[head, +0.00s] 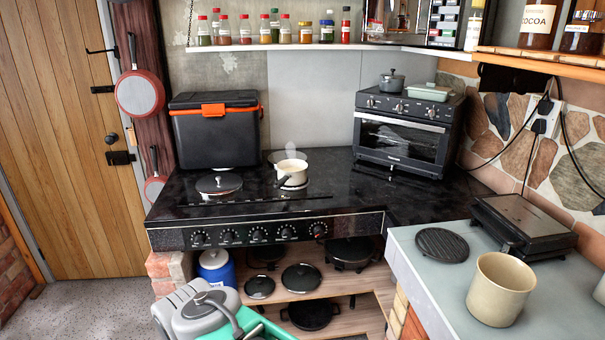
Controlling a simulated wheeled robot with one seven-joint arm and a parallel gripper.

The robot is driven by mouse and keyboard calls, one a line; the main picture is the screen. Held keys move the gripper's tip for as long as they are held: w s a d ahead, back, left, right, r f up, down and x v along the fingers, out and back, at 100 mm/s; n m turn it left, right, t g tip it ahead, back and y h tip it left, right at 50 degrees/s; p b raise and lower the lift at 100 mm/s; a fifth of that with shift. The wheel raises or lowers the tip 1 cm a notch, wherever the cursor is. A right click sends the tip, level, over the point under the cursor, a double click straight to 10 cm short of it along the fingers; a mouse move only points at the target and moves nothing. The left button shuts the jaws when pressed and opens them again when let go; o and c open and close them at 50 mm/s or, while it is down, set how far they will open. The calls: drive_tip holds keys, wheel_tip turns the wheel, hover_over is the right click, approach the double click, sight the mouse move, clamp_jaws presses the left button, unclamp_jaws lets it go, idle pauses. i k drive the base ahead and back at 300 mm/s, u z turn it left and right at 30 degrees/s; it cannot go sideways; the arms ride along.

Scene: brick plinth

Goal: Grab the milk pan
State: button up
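A small cream pan (291,171), which I take to be the milk pan, stands upright on the black stove top (245,197), right of its middle. Its opening faces up, and its short handle seems to point to the front left. A faint, see-through pale shape shows just behind it; I cannot tell what it is. My gripper is not in view. Nothing is holding the pan.
A black cooler box (214,130) stands behind left, a toaster oven (408,128) behind right. A beige pot (500,289) and a grill (523,224) stand on the right counter (425,263). Black stove top right of the pan is clear.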

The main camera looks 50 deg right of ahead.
sight(287, 178)
drive_tip(key=z, duration=1.65)
drive_tip(key=k, duration=0.35)
drive_tip(key=u, duration=1.15)
drive_tip(key=i, duration=1.55)
drive_tip(key=z, duration=0.25)
